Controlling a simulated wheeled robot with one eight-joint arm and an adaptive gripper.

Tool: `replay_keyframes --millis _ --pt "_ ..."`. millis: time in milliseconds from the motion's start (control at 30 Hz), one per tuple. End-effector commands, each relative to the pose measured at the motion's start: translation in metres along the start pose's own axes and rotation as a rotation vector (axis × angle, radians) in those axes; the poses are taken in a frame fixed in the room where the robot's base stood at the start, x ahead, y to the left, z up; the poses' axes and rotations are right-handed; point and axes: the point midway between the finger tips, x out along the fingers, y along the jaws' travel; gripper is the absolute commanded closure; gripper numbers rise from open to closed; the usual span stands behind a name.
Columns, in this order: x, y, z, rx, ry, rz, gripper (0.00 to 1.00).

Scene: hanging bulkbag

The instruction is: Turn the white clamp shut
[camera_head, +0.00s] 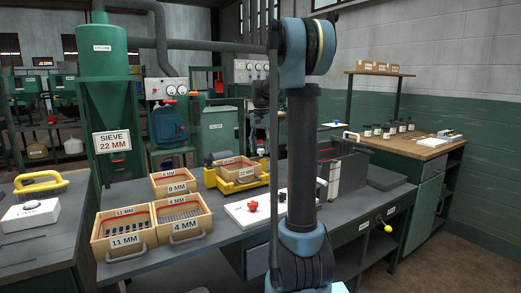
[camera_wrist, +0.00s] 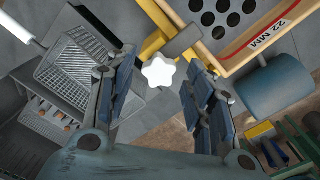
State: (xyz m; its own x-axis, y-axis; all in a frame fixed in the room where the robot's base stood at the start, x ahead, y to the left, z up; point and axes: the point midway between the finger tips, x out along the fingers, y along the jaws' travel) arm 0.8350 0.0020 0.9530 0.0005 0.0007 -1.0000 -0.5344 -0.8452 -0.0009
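The white clamp (camera_wrist: 159,73) is a star-shaped knob beside a dark grey bar and a yellow frame (camera_wrist: 155,47) in the wrist view. My gripper (camera_wrist: 160,68) is open, with one blue-padded finger on each side of the knob. Gaps show between the knob and both fingers; depth is hard to tell. The wooden 22 MM sieve (camera_wrist: 262,50) with a perforated plate lies at the frame's upper right. In the head view, the yellow frame (camera_head: 242,184) stands on the bench with the sieve box (camera_head: 238,165) on it. I cannot make out the clamp or my gripper there.
Wooden sieve boxes (camera_head: 122,235) stand at the bench's front left. A white board with a red knob (camera_head: 252,206) lies right of them.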

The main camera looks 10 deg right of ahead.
Motion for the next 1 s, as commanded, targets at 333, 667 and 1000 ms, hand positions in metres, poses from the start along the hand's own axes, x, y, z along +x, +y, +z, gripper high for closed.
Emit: replay_keyframes --millis 333,667,1000 --pt "-0.004 0.001 0.000 0.000 -0.001 0.001 0.51" --pt "-0.057 0.001 0.000 0.000 -0.001 0.001 0.51" --pt "-0.108 0.000 -0.001 0.000 -0.001 0.001 0.51"
